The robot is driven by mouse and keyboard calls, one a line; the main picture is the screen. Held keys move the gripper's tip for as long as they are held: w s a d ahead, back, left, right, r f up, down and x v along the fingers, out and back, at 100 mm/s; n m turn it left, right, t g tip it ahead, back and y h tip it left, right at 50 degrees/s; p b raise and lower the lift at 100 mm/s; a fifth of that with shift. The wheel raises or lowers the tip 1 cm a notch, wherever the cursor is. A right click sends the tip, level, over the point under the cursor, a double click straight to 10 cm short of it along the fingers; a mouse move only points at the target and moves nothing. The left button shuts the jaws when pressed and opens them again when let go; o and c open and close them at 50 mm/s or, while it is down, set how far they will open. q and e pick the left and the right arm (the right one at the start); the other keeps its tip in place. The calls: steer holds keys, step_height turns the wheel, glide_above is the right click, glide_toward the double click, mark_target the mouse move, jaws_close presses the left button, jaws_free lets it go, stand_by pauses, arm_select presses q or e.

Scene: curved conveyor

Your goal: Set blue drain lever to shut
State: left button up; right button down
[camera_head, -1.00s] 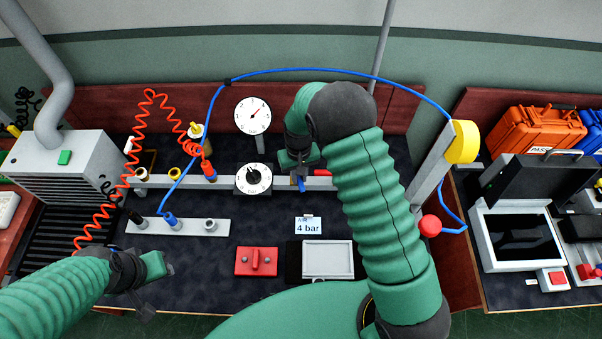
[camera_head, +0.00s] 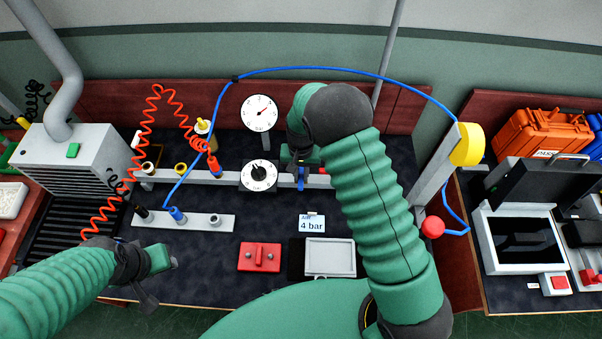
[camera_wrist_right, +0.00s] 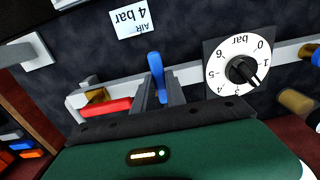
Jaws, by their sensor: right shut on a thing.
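The blue drain lever (camera_wrist_right: 155,66) sits on the grey rail in the right wrist view. It stands out between the two fingers of my right gripper (camera_wrist_right: 158,95), roughly across the rail, and its base is hidden by them. In the head view the blue lever (camera_head: 301,180) shows as a small strip beneath my right gripper (camera_head: 300,172). My right gripper is shut on it. My left gripper (camera_head: 160,275) hangs over the front left of the bench, away from the lever; its finger gap is not clear.
A red lever (camera_wrist_right: 105,107) lies along the rail close beside the right gripper. A black-knobbed dial (camera_head: 258,175) is on its other side. A "4 bar" card (camera_head: 312,224), a red block (camera_head: 260,257) and a grey tray (camera_head: 330,257) lie in front. A blue hose (camera_head: 330,69) arches behind.

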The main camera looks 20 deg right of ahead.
mark_target(301, 176)
steer(key=shift+w+r, duration=0.1)
steer(key=shift+w, duration=0.05)
steer(key=c, duration=1.4)
jaws_free()
steer(key=shift+o, duration=0.2)
step_height(301, 176, up, 17)
steer(key=b, duration=0.1)
steer(key=shift+f, duration=0.2)
steer(key=s+a+f+n+t, duration=0.1)
steer(key=s+f+n, duration=0.1)
steer(key=s, duration=0.6)
steer(key=s+f+n+t, duration=0.1)
steer(key=s+n, duration=0.2)
steer(key=s, duration=0.6)
steer(key=shift+s+a+f+t, duration=0.2)
steer(key=shift+a+f+t, duration=0.1)
steer(key=shift+a+f, duration=0.1)
